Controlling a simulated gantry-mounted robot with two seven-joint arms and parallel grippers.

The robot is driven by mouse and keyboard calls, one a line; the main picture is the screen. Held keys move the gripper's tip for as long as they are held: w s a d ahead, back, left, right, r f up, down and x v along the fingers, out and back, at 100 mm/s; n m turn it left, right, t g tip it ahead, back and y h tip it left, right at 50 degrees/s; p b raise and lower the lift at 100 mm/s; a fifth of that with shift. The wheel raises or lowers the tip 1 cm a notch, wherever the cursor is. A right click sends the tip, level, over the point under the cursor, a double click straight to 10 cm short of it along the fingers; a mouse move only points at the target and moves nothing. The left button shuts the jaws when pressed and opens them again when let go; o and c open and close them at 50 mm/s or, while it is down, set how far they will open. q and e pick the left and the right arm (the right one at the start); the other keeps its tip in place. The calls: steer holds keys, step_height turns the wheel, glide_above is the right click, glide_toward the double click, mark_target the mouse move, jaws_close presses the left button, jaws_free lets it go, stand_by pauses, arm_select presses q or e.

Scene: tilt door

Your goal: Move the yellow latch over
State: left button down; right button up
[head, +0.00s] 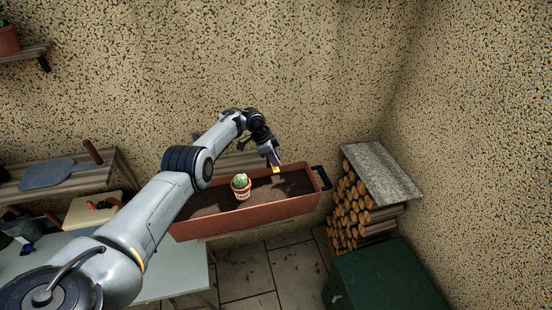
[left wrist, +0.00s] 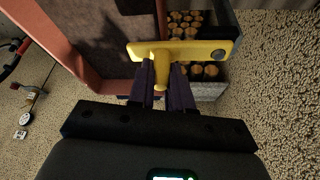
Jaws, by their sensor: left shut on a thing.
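The yellow latch (left wrist: 190,48) is a flat bar with a dark round screw near its right end in the left wrist view. A yellow knob (left wrist: 161,70) sticks out from its left part toward me. My left gripper (left wrist: 162,88) is shut on this knob, with one dark purple finger on each side. In the head view my left gripper (head: 273,157) reaches over the back right part of a reddish-brown planter box (head: 250,215). Only a small yellow piece of the latch (head: 276,170) shows there below the fingertips. My right gripper is in neither view.
A potted cactus (head: 241,186) stands in the planter's dark soil, left of the gripper. A black handle (head: 321,177) is at the planter's right end. A log stack (head: 352,208) under a grey slab (head: 380,172) and a green box (head: 388,278) stand to the right.

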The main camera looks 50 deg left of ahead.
arm_select(q)
steer(key=c, duration=1)
jaws_free()
steer(key=shift+c, duration=0.2)
steer(key=shift+r, duration=0.25)
steer(key=p+v, duration=0.1)
steer(key=v, duration=0.9)
steer(key=shift+s+a+r, duration=0.1)
